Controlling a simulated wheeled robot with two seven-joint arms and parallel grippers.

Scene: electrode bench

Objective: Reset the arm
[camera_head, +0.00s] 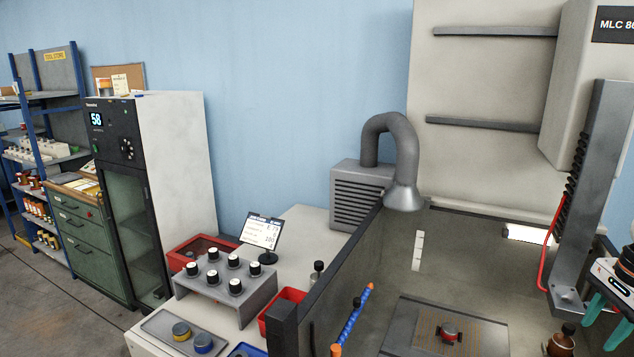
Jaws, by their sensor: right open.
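My right gripper (604,325) is at the lower right edge, with green fingers pointing down and spread apart. I see nothing between them. Part of its white and black wrist (612,272) is cut off by the frame edge. A brown bottle with a dark cap (562,341) stands just left of the fingers, apart from them as far as I can tell. My left gripper is not in view.
A grey machine column (592,200) stands close behind the right gripper. A dark plate (405,322) with a small red-and-metal part (449,333) lies inside the enclosure.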

